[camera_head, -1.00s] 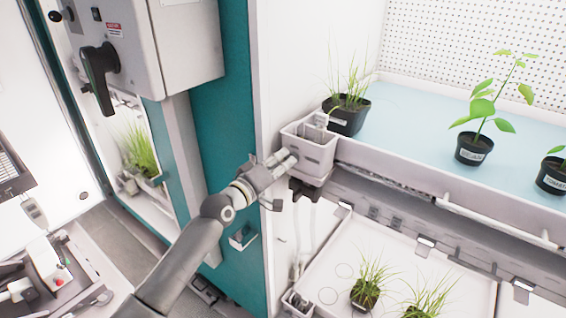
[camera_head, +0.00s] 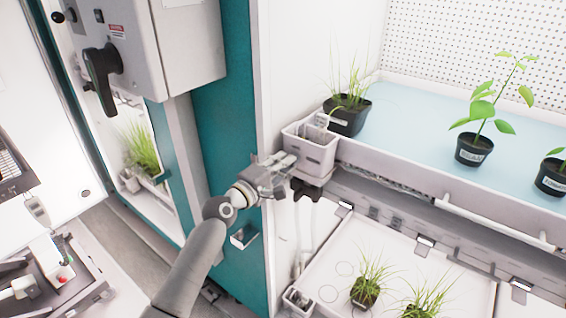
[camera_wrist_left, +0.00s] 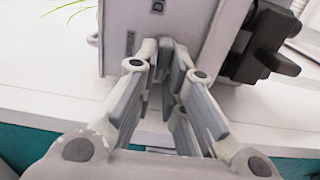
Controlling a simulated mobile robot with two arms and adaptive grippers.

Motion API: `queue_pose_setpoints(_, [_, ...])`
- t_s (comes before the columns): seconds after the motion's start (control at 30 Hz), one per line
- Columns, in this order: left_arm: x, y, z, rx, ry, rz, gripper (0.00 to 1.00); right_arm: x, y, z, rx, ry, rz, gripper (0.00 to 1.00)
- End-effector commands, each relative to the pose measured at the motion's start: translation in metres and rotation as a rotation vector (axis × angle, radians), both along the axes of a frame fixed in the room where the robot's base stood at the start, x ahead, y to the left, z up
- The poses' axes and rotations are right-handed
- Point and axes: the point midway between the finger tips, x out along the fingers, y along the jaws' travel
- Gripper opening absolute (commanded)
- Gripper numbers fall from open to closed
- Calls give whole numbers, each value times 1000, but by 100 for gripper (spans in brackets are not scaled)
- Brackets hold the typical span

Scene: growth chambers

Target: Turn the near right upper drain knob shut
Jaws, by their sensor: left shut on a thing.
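A pale grey drain box (camera_head: 312,155) hangs at the left front corner of the upper tray (camera_head: 440,182). A black knob-like part (camera_head: 303,188) sits below it; a dark block (camera_wrist_left: 268,45) shows right of the box in the left wrist view. My left gripper (camera_head: 287,165) is at the box's left side. In the left wrist view its fingers (camera_wrist_left: 167,60) come together at the labelled box (camera_wrist_left: 120,30), around a thin grey part (camera_wrist_left: 170,48). The fingers hide most of that part, and I cannot tell whether it belongs to the knob. My right gripper is not in view.
A potted grass (camera_head: 347,115) stands on the upper tray just behind the box. A lower tray (camera_head: 330,272) with grass pots is below. A teal post (camera_head: 228,130) and a grey control box (camera_head: 190,50) stand left of my arm.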

Motion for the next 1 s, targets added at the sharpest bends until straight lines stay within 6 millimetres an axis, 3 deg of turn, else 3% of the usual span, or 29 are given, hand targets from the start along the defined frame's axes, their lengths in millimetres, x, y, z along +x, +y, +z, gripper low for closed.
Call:
queue_pose_setpoints(0.43, [0,0,-2,-10,10,0,0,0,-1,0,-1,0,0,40])
queue_pose_setpoints(0.47, [0,0,-2,-10,10,0,12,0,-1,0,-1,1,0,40])
queue_pose_setpoints(0.63, [0,0,-1,-10,8,0,32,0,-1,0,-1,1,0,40])
queue_pose_setpoints(1.0, [-2,2,-1,-9,6,0,32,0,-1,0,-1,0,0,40])
